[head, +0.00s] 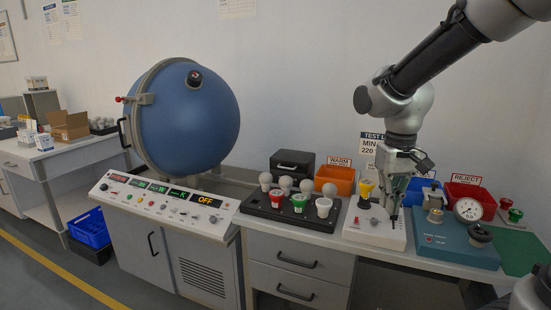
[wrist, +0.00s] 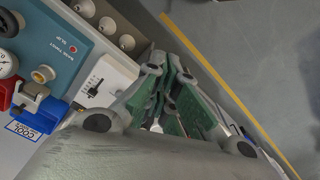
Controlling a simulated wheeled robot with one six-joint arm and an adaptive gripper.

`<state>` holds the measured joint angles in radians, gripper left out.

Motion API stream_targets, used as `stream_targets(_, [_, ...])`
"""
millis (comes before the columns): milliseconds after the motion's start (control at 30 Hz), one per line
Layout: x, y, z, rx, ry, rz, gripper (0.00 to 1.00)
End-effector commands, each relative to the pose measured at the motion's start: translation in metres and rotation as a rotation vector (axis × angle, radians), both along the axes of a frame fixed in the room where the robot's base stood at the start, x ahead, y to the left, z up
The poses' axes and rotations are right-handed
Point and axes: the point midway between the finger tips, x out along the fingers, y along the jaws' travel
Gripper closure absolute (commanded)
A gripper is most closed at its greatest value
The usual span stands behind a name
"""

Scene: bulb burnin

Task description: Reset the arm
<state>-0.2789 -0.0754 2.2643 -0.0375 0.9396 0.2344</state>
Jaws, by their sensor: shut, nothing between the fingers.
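My arm reaches in from the upper right of the head view. My gripper (head: 393,212) points down over the white test base (head: 375,229), right of a yellow-topped piece (head: 365,190). Its fingers are shut and nothing shows between them. I cannot tell whether the fingertips touch the base. In the wrist view, the green-padded fingers of my gripper (wrist: 172,88) fill the middle, and the white test base (wrist: 105,82) lies to their left.
A black tray (head: 283,222) with bulbs and coloured cups stands left of the base. A teal device (head: 455,244) with a dial stands right. Orange (head: 338,180) and red (head: 470,196) bins stand behind. A large blue sphere (head: 190,118) is at left.

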Motion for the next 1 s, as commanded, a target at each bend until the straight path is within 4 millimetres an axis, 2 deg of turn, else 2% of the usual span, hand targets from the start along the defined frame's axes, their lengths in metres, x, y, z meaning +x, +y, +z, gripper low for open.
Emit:
stream_targets(33, [-0.017,-0.011,0.008,0.008,-0.017,0.022,1.00])
stream_targets(300, [-0.110,-0.062,0.037,0.039,-0.164,0.060,1.00])
stream_targets(400, [-0.133,-0.074,0.044,0.045,-0.236,0.012,1.00])
stream_targets(500, [-0.145,-0.082,0.054,0.044,-0.302,-0.025,1.00])
stream_targets(633, [-0.150,-0.088,0.064,0.042,-0.353,-0.054,1.00])
stream_targets(1000, [-0.150,-0.090,0.065,0.040,-0.355,-0.064,1.00])
